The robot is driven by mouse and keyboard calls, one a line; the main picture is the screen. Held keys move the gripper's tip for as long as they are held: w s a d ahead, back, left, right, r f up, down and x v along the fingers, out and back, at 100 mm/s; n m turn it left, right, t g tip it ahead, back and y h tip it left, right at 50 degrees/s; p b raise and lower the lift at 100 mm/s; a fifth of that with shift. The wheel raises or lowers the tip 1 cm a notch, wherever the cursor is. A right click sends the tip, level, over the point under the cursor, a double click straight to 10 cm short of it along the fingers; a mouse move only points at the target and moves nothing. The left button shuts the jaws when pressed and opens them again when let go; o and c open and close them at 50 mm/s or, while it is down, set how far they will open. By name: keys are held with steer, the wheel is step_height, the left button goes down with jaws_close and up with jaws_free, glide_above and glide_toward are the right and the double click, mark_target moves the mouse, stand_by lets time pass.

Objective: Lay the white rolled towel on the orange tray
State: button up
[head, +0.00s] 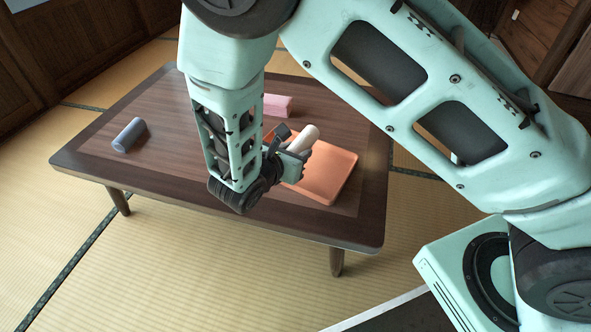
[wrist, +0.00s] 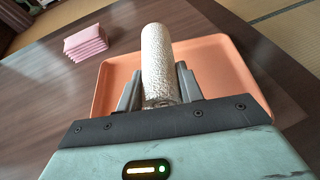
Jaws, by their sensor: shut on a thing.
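The white rolled towel (wrist: 156,62) is held between the fingers of my gripper (wrist: 158,88) in the wrist view. It points away from the gripper, over the orange tray (wrist: 214,55). In the head view the towel (head: 303,139) is tilted above the left part of the tray (head: 335,178), with my gripper (head: 290,152) shut on it. I cannot tell whether the towel touches the tray. The tray lies on the dark wooden table.
A pink folded stack (head: 277,105) sits behind the tray, left of it in the wrist view (wrist: 86,42). The low table (head: 95,156) has bare room between that roll and my forearm. Tatami surrounds it.

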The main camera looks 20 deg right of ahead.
steer(key=shift+f+b, duration=1)
steer(key=shift+f, duration=0.9)
steer(key=shift+f, duration=0.1)
steer(key=o, duration=1)
